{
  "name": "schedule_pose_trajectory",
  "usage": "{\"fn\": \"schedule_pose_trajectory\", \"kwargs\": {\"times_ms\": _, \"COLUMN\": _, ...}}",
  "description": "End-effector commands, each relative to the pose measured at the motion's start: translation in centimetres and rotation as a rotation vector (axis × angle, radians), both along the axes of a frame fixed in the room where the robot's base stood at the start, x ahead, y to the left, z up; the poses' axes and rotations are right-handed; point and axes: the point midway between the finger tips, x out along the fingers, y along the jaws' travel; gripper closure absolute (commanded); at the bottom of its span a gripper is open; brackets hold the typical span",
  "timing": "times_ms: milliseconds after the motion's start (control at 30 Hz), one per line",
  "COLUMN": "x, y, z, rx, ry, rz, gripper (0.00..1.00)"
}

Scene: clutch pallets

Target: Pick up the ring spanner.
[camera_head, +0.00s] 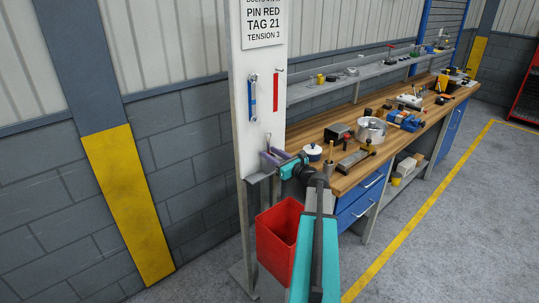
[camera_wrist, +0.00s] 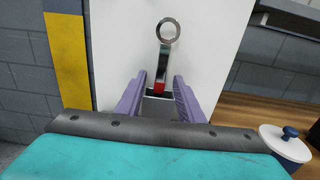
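The ring spanner (camera_wrist: 166,54) shows in the wrist view in front of the white panel. Its silver ring is at the top and a red part is at its lower end. My gripper (camera_wrist: 160,78) is open, with its two purple fingers spread on either side of the spanner's lower end in that picture. I cannot tell whether the red part is between the fingertips or beyond them. In the head view my gripper (camera_head: 272,156) is just above a small grey shelf on the white post; the spanner is small and hard to make out there.
A blue tool (camera_head: 252,97) and a red tool (camera_head: 275,92) hang on the white post (camera_head: 242,130) above my gripper. A red bin (camera_head: 270,240) is below.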

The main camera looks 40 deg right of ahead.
Motion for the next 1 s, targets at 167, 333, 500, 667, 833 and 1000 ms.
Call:
{"fn": "schedule_pose_trajectory", "kwargs": {"times_ms": 167, "x": -0.02, "y": -0.01, "z": 0.01, "rx": 0.000, "ry": 0.000, "rz": 0.000, "gripper": 0.66}}
{"fn": "schedule_pose_trajectory", "kwargs": {"times_ms": 333, "x": -0.03, "y": -0.02, "z": 0.02, "rx": 0.000, "ry": 0.000, "rz": 0.000, "gripper": 0.88}}
{"fn": "schedule_pose_trajectory", "kwargs": {"times_ms": 500, "x": -0.03, "y": -0.03, "z": 0.04, "rx": 0.000, "ry": 0.000, "rz": 0.000, "gripper": 1.00}}
{"fn": "schedule_pose_trajectory", "kwargs": {"times_ms": 667, "x": -0.03, "y": -0.04, "z": 0.04, "rx": 0.000, "ry": 0.000, "rz": 0.000, "gripper": 1.00}}
{"fn": "schedule_pose_trajectory", "kwargs": {"times_ms": 833, "x": -0.11, "y": -0.03, "z": 0.11, "rx": 0.000, "ry": -0.001, "rz": -0.001, "gripper": 1.00}}
{"fn": "schedule_pose_trajectory", "kwargs": {"times_ms": 1000, "x": -0.37, "y": 0.01, "z": 0.52, "rx": -0.003, "ry": -0.001, "rz": -0.001, "gripper": 1.00}}
